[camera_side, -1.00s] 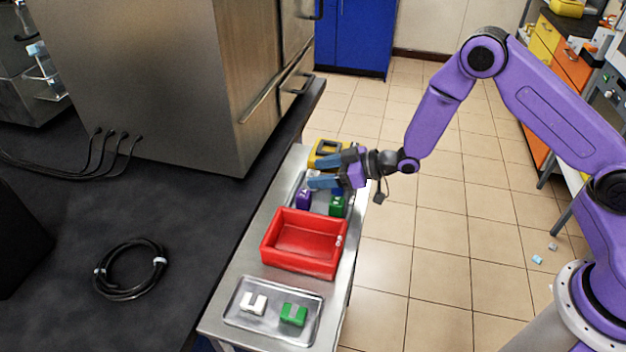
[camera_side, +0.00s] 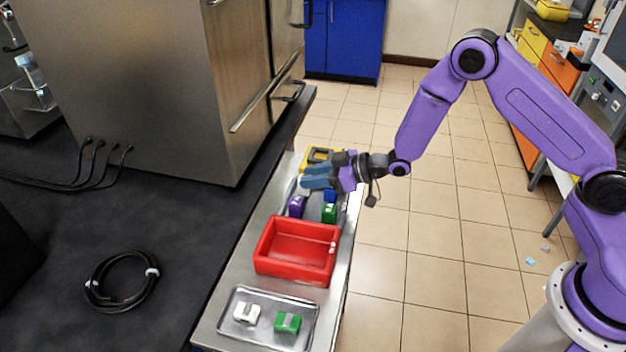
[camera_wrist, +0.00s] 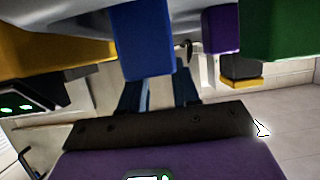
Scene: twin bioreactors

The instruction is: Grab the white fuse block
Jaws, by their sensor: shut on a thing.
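In the wrist view my fingers (camera_wrist: 158,92) are partly covered by a blue block (camera_wrist: 145,40). A white block (camera_side: 247,313) lies in the near tray, well away from the gripper. No white block shows in the far tray.
A red bin (camera_side: 296,250) stands mid-cart, between the trays. The near tray (camera_side: 272,331) also holds a green block (camera_side: 287,322). A yellow object (camera_side: 318,156) stands at the cart's far end. A black bench (camera_side: 180,260) with a coiled cable (camera_side: 122,281) borders the left.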

